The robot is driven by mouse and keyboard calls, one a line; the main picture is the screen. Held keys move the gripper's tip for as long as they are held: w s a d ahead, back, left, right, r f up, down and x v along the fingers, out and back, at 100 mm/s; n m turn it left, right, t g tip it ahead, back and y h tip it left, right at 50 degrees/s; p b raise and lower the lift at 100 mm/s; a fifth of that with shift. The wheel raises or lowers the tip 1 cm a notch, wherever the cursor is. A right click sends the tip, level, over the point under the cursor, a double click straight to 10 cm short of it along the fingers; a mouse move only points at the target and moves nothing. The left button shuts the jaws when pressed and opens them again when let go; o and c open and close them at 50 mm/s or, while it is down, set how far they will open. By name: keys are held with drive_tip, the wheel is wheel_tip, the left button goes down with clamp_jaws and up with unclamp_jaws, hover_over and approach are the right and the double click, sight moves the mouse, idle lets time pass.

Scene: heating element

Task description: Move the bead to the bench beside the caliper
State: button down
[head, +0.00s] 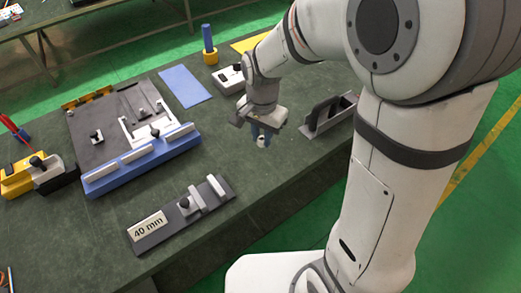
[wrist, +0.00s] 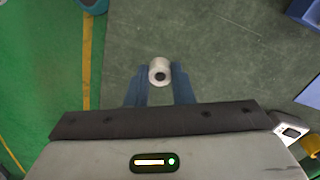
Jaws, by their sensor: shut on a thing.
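My gripper (head: 262,134) points down over the right part of the bench (head: 225,160), its blue fingers shut on a small white bead. The bead (wrist: 159,72) shows at the fingertips in the wrist view, with a dark round hole facing the camera. In the head view only a little of the bead (head: 261,143) shows below the fingers. I cannot tell its exact height above the bench. A dark grey bar marked "40 mm", apparently the caliper (head: 160,238), lies at the front of the bench, with light jaws and a black knob. It is apart from my gripper.
A dark tray-like fixture with a blue front block (head: 145,170) stands left of my gripper. A grey slotted holder (head: 322,120) is close on its right. A white box with a black knob (head: 228,80) stands behind. Bare bench lies between gripper and caliper.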

hover_over(262, 163)
wheel_tip(262, 163, down, 4)
drive_tip(key=shift+w+f, duration=0.1)
drive_tip(key=shift+f, duration=2.15)
drive_tip(key=shift+f, duration=0.1)
drive_tip(key=shift+f, duration=0.2)
drive_tip(key=c, duration=1.3)
unclamp_jaws()
drive_tip(key=shift+r, duration=0.15)
drive_tip(key=shift+o, duration=0.2)
